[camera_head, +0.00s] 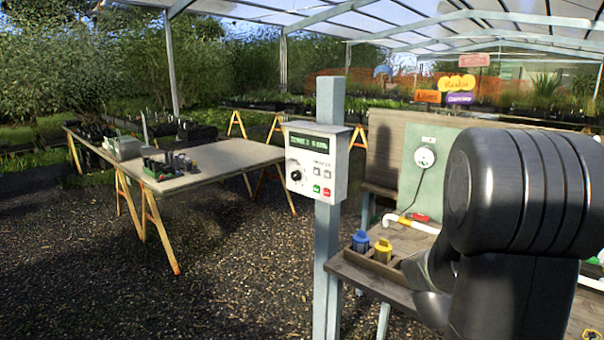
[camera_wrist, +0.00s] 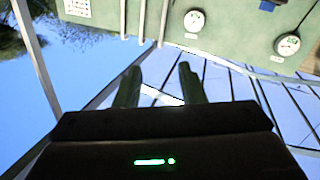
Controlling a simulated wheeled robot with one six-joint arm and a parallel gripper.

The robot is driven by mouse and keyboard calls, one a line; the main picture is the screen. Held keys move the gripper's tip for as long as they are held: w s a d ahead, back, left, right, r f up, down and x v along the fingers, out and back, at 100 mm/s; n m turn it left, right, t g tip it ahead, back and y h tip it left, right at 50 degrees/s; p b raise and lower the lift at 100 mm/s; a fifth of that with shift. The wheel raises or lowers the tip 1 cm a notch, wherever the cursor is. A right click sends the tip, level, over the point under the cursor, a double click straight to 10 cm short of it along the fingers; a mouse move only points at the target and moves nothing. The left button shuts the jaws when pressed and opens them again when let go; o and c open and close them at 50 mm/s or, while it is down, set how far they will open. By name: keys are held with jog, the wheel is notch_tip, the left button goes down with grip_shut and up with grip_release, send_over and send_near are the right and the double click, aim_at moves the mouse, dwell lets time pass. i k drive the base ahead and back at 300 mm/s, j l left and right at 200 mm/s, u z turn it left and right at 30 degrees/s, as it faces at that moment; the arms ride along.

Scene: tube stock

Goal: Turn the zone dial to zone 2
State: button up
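A white controller box (camera_head: 318,160) is fixed to a blue-grey post in the head view. Its black zone dial (camera_head: 296,176) sits at the lower left of its face, under a dark display (camera_head: 315,143). The display's small text seems to start with "ZONE", but I cannot read the number surely. The dial's pointer is too small to read. In the wrist view my gripper (camera_wrist: 160,88) has its two fingers apart with nothing between them. It is away from the dial, and the controller does not show clearly there. My dark arm fills the right of the head view.
A wooden bench (camera_head: 362,276) right of the post holds a box with a blue cap (camera_head: 360,241) and a yellow cap (camera_head: 382,250). A green panel (camera_head: 440,170) with a round gauge (camera_head: 425,157) stands behind. A table (camera_head: 215,162) stands left; the gravel between is clear.

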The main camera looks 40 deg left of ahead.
aim_at(296, 175)
jog(key=j+u, duration=0.1)
jog(key=j, duration=0.4)
jog(key=i+j, duration=0.1)
jog(key=j, duration=0.4)
jog(key=j+u, duration=0.15)
jog(key=j, duration=0.35)
jog(key=i+j+u, duration=0.1)
jog(key=j, duration=0.35)
jog(key=i+j, duration=0.15)
jog(key=j, duration=0.35)
jog(key=i+j+u, duration=0.15)
jog(key=j, duration=0.3)
jog(key=k, duration=0.05)
